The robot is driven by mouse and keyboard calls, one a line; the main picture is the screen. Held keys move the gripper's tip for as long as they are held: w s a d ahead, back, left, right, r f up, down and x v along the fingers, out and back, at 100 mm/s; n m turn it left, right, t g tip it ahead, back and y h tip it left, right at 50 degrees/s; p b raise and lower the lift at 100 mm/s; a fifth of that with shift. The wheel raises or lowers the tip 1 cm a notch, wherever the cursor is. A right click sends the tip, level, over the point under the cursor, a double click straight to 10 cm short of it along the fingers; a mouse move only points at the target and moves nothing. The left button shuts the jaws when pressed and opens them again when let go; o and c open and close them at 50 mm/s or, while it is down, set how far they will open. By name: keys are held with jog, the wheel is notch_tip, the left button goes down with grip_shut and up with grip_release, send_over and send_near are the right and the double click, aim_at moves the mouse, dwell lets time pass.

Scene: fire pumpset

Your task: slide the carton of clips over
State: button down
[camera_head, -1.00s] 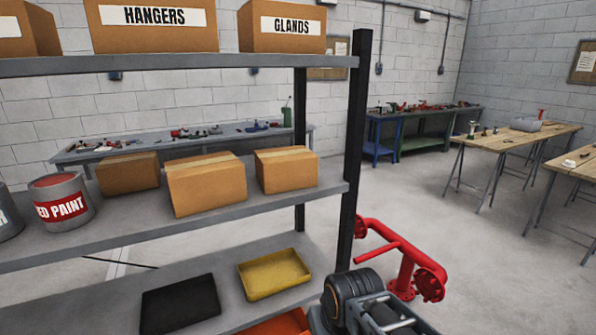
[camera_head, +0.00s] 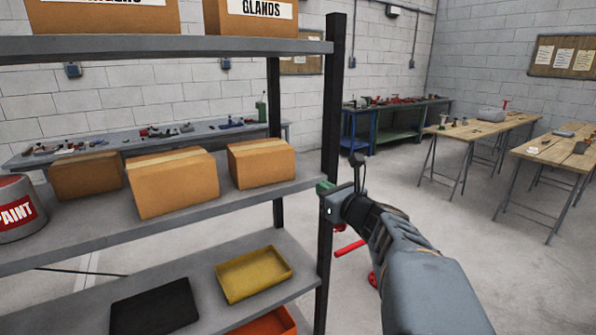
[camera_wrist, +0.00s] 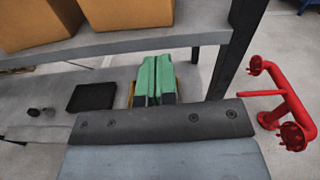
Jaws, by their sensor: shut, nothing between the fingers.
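No label reading clips shows. Three plain brown cartons stand on the middle shelf: a left one (camera_head: 85,177), a larger middle one (camera_head: 172,184) and a right one (camera_head: 262,164). I cannot tell which, if any, holds clips. My gripper (camera_head: 324,188) is at the right end of the middle shelf, by the front upright, apart from the cartons. Its green fingers (camera_wrist: 153,80) are together and empty in the wrist view.
A yellow tray (camera_head: 254,274) and black tray (camera_head: 153,306) lie below. Red pipework (camera_wrist: 280,105) stands at right.

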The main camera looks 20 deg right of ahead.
aim_at(293, 166)
jog(key=shift+m+t+h, duration=0.3)
jog(key=shift+m, duration=0.2)
jog(key=w+p, duration=0.1)
jog(key=w, duration=0.8)
jog(key=w+p, duration=0.1)
jog(key=w, duration=0.3)
jog(key=shift+w+a+r+p, duration=0.2)
jog(key=shift+w+a+p, duration=0.05)
jog(key=shift+w+p, duration=0.15)
